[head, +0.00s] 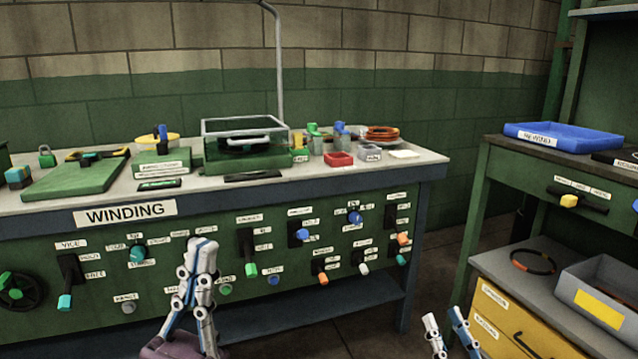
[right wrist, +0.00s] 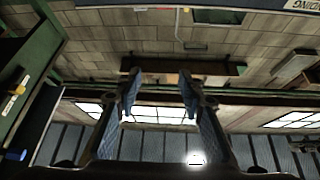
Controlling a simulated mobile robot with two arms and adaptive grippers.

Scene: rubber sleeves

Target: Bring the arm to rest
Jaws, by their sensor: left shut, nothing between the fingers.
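My left gripper (head: 202,245) stands upright in front of the green bench front in the head view. Its fingers are together and nothing shows between them. My right gripper (head: 444,318) shows at the bottom edge of the head view, right of the bench, with its fingers pointing up and apart. The right wrist view also shows this right gripper (right wrist: 159,75) with a clear gap between its fingers and nothing held. Most of both arms is out of view.
The winding bench (head: 300,192) has knobs and levers on its front, close behind my left gripper. At right stand a green shelf with a blue tray (head: 562,138) and a yellow drawer unit (head: 510,322) near my right gripper. Floor shows between bench and shelf.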

